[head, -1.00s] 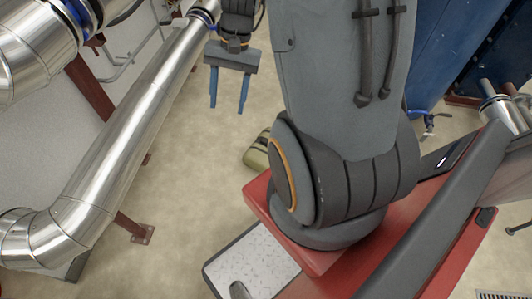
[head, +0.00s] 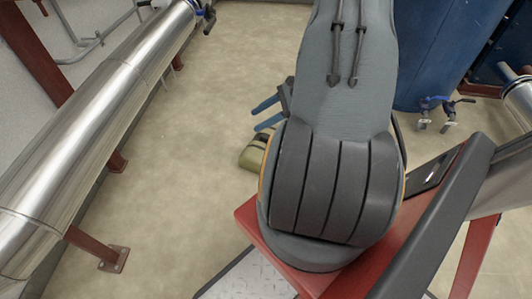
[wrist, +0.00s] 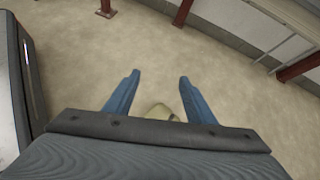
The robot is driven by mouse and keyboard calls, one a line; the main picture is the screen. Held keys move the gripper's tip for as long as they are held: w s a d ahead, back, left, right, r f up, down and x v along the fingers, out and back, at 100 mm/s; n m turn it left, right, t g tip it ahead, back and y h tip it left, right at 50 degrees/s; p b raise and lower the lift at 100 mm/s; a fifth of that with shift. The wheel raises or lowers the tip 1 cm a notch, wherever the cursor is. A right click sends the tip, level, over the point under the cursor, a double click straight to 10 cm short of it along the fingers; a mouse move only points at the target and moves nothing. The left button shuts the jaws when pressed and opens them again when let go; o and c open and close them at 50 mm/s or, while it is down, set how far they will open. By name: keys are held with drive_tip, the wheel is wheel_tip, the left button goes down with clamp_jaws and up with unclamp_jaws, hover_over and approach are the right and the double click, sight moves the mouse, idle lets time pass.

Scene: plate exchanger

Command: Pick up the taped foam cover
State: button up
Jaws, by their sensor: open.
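The taped foam cover (head: 253,152) is an olive, rounded piece with a darker band, lying on the floor in the head view. My arm's lower link hides its right part. In the wrist view the cover (wrist: 160,112) shows as a pale bit between the finger bases, mostly hidden by the gripper body. My gripper (head: 263,116) is open and empty, with two blue fingers pointing left. In the head view its fingers appear just above the cover; a gap to it cannot be judged. In the wrist view the gripper (wrist: 159,76) has bare floor between its fingertips.
A large silver pipe (head: 110,110) runs along the left on red supports (head: 115,258) bolted to the floor. A blue tank (head: 435,50) with valves (head: 437,112) stands at the upper right. The floor (head: 180,180) between pipe and cover is clear.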

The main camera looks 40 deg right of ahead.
drive_tip(key=d+f+m+t+h+b, duration=0.1)
drive_tip(key=d+f+m+t+b, duration=0.1)
drive_tip(key=f, duration=0.5)
drive_tip(key=d+f+m+t+h+b, duration=0.1)
drive_tip(key=d+f+m+t+b, duration=0.1)
drive_tip(key=d+f+b, duration=0.3)
drive_tip(key=s+d+f+m+t+h+b, duration=0.1)
drive_tip(key=d+f+m+b, duration=0.3)
drive_tip(key=f, duration=0.5)
drive_tip(key=shift+d+t+h, duration=0.3)
drive_tip(key=shift+d+t, duration=0.2)
drive_tip(key=shift+d, duration=0.8)
drive_tip(key=shift+w+f+b, duration=0.2)
drive_tip(key=shift+b, duration=0.2)
drive_tip(key=shift+b+x, duration=2.1)
drive_tip(key=shift+x, duration=1.45)
clamp_jaws()
